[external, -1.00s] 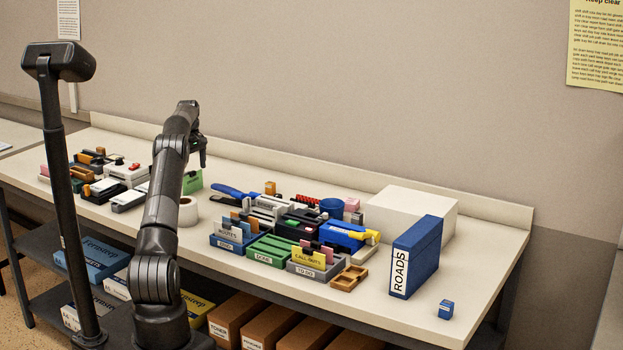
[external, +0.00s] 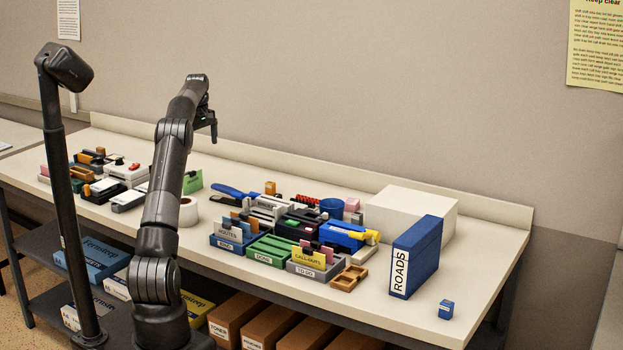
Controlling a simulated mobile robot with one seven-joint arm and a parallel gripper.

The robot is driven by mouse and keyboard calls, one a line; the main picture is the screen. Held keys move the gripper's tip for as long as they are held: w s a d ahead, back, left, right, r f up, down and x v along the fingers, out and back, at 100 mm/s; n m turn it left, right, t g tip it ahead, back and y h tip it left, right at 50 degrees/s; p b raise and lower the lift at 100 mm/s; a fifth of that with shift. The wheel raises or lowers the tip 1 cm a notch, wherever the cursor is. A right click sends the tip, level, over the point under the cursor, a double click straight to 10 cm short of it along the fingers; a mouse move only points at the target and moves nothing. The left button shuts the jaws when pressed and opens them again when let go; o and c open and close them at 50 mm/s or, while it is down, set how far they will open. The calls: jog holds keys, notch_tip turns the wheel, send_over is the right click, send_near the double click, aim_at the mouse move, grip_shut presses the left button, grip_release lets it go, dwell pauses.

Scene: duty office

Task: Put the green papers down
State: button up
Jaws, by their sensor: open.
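The green papers (external: 193,182) stand upright on the bench, just behind my forearm and behind the white tape roll. Part of their left side is hidden by my arm. My gripper (external: 213,136) is open and empty, raised in the air above and slightly right of the green papers, clear of them. What holds the papers upright at their base is hard to make out.
Right of the papers stand a blue tray (external: 228,243) marked ROUTES, a green tray (external: 268,250), a grey tray (external: 314,270), a blue ROADS binder (external: 416,258) and a white box (external: 410,213). A tape roll (external: 188,211) is near. The front right bench is mostly clear.

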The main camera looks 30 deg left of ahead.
jog(key=s+d+r+m+t, duration=0.1)
jog(key=s+d+r+m, duration=0.45)
jog(key=d, duration=0.65)
jog(key=s+d+r+m+t, duration=0.2)
jog(key=s+d+r, duration=0.6)
jog(key=d, duration=0.4)
jog(key=s+d+f+m, duration=0.3)
jog(key=s+d+f, duration=0.1)
jog(key=s, duration=0.4)
jog(key=s+d+f+m+t, duration=0.1)
jog(key=s+d+f, duration=0.3)
jog(key=s, duration=0.5)
jog(key=s+d+f+m+t, duration=0.1)
jog(key=s+d+f+m, duration=0.3)
jog(key=s+d, duration=0.3)
jog(key=shift+s+m, duration=0.35)
jog(key=shift+s, duration=0.55)
jog(key=shift+d, duration=0.1)
dwell(2.2)
